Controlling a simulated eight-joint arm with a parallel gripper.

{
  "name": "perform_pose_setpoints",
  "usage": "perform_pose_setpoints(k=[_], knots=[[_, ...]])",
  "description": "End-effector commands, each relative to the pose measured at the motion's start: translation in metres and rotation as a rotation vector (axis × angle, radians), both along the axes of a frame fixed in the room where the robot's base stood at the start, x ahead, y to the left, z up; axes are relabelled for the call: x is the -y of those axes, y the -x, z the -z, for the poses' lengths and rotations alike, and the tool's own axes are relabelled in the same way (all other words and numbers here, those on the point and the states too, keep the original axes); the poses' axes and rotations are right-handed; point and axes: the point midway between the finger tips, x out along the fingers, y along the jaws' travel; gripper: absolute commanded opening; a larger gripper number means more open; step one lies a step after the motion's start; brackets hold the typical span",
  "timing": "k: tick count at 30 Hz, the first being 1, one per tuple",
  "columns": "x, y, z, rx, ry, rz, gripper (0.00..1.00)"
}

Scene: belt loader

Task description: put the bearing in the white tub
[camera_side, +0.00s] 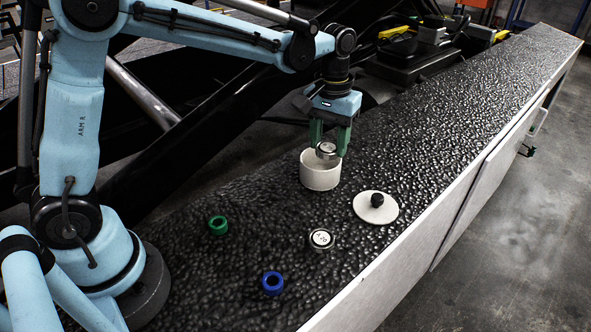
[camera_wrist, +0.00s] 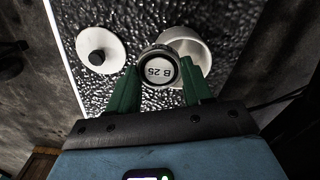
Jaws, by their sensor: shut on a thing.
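The bearing (camera_side: 326,149) is a silver ring-edged disc with a pale face, marked "B 25" in the wrist view (camera_wrist: 157,71), where the marking reads upside down. My gripper (camera_side: 329,144) is shut on it with green fingers on either side. The white tub (camera_side: 320,177) is open-topped and stands on the belt. In the side view the bearing is at the tub's mouth, overlapping its far rim. In the wrist view the bearing covers part of the tub (camera_wrist: 197,46). I cannot tell whether they touch.
A white lid with a black knob (camera_side: 362,210) lies right of the tub. A second silver disc (camera_side: 321,239), a green ring (camera_side: 211,226) and a blue ring (camera_side: 265,287) lie nearer on the black bumpy belt (camera_side: 440,140). The belt beyond the lid is clear.

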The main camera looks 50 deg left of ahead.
Motion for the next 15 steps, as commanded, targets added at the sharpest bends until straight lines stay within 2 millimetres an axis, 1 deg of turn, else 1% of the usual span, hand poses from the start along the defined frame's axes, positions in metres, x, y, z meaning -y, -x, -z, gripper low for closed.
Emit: perform_pose_setpoints(k=[1,3,6,11,13,15], knots=[[-0.010,-0.006,0.007,0.000,0.000,-0.005,0.17],[-0.021,-0.013,0.014,0.000,0.000,-0.005,0.17],[-0.032,-0.020,0.022,0.000,0.000,-0.003,0.17],[-0.040,-0.025,0.029,0.000,0.000,0.000,0.17],[-0.040,-0.025,0.035,0.000,0.000,0.000,0.17],[-0.040,-0.025,0.045,0.000,0.000,0.000,0.17]])
